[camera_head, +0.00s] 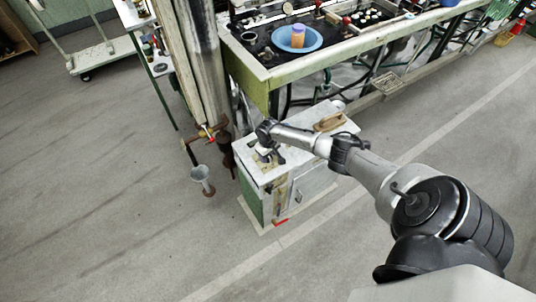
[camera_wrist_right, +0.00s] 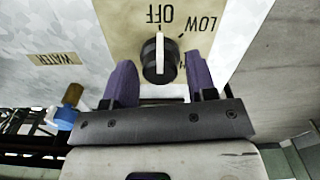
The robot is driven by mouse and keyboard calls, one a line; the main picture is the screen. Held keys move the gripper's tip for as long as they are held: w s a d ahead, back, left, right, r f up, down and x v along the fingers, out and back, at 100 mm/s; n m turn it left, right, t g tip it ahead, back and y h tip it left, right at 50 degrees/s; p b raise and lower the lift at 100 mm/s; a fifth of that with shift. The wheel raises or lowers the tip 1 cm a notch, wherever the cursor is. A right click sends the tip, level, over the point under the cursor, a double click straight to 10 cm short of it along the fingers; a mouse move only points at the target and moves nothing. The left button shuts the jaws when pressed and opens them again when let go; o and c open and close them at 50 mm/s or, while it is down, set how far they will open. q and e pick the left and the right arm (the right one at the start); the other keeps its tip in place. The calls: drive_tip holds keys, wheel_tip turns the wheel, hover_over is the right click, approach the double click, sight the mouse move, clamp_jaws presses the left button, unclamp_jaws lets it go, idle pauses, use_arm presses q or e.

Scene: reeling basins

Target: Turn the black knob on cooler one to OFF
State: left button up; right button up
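Cooler one appears to be the low white-topped cabinet (camera_head: 291,149) with a green side in the head view. My right gripper (camera_head: 268,155) is over its near left part. In the right wrist view the black knob (camera_wrist_right: 153,72) sits on a tan plate (camera_wrist_right: 117,22) with upside-down labels OFF and LOW. A third label is mostly hidden. The knob's white bar lines up with OFF. My right gripper (camera_wrist_right: 161,80) is open, with one purple-grey finger on each side of the knob. I cannot tell if they touch it. My left gripper is not in view.
A WATER label (camera_wrist_right: 55,59) and a brass fitting (camera_wrist_right: 72,95) are left of the knob. In the head view a brown-handled object (camera_head: 329,122) lies on the cabinet top. A bench with a blue basin (camera_head: 282,40) is behind.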

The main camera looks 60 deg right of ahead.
drive_tip(key=shift+o, duration=0.6)
drive_tip(key=shift+r, duration=0.3)
wheel_tip(320, 180, up, 13)
drive_tip(key=p, duration=0.4)
drive_tip(key=shift+p, duration=0.3)
drive_tip(key=shift+r, duration=0.1)
